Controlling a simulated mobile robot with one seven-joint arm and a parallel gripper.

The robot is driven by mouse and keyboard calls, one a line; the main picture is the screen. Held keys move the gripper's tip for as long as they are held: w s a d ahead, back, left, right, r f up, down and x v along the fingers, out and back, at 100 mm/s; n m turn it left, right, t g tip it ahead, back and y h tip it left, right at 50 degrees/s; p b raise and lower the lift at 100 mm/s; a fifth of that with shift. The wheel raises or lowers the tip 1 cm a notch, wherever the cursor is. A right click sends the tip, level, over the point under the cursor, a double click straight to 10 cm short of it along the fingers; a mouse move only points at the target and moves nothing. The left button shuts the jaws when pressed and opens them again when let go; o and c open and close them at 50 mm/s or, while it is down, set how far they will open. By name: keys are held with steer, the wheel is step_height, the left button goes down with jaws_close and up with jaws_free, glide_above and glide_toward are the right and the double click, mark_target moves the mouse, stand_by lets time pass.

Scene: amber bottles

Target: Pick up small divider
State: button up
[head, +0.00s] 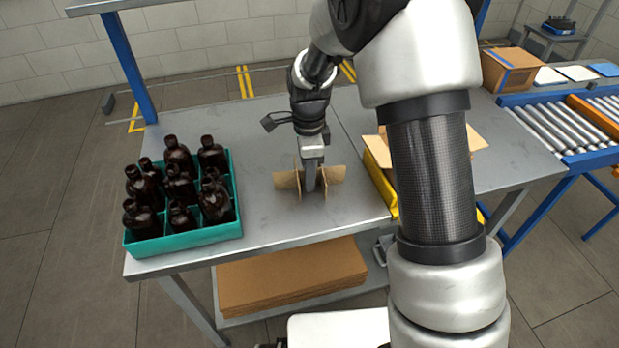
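The small divider (289,180) is a piece of tan cardboard with crossing panels. It stands upright on the grey metal table, right of the teal crate. My gripper (310,181) points straight down at the middle of the divider, and its fingers overlap the crossing panels in the head view. The fingers hide the centre of the divider. From this side I cannot tell whether they are closed on a panel or apart around it.
A teal crate (190,239) of dark amber bottles (180,186) stands at the table's left. An open cardboard box (478,139) by a yellow tray (380,185) is partly hidden behind my arm. Flat cardboard (290,277) lies on the lower shelf. A roller conveyor (560,125) is at the right.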

jaws_close()
